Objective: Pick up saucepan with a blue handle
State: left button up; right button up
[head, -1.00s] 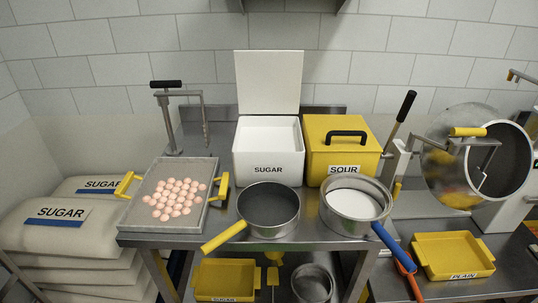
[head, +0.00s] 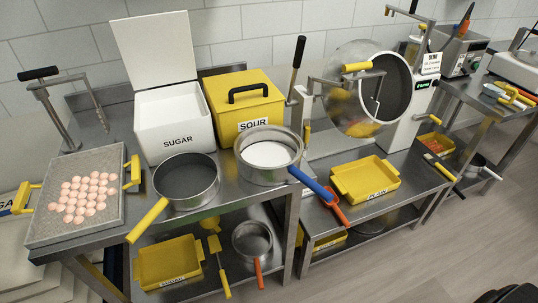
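The saucepan with a blue handle (head: 312,185) stands on the near metal table, close to its right front corner. It is a round grey metal pan with white content inside. Its blue handle points right and toward me, past the table edge. Neither of my grippers can be made out in the head view.
A yellow-handled pan (head: 187,182) stands just left of the saucepan. The yellow SOUR box (head: 240,112) and white SUGAR box (head: 175,140) stand behind. An orange-handled tool (head: 340,210) lies near the blue handle. The floor at right is clear.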

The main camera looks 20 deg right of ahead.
aim_at(267, 155)
jog(key=j+z, duration=0.1)
jog(key=z, duration=0.25)
jog(key=j+z, duration=0.1)
jog(key=z, duration=0.3)
